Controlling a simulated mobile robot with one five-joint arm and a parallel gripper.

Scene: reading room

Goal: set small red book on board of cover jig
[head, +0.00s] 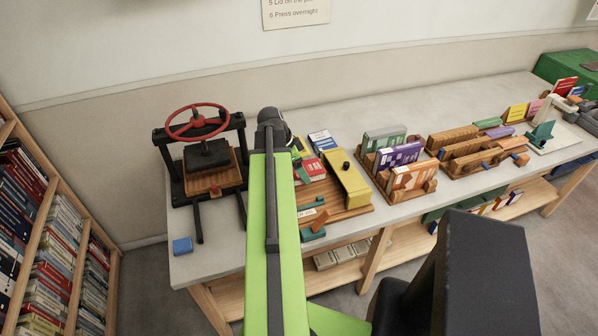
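A red book with a pale label (313,168) lies just right of my green arm, partly hidden by it; I cannot tell if it is the small red book. A wooden board (357,211), which may be the cover jig, carries a long yellow piece with a black knob (346,182). A small red piece (213,191) sits on the press at left. My arm reaches forward over the bench, left of the board, and ends in a dark wrist. My gripper is hidden behind the arm, and whatever it may hold is not visible.
A press with a red wheel (196,121) stands at the bench's left end, a blue block (182,245) near the front corner. Wooden racks (398,192) of books stand to the right. A bookcase (52,235) is at far left. Bare bench lies along the back.

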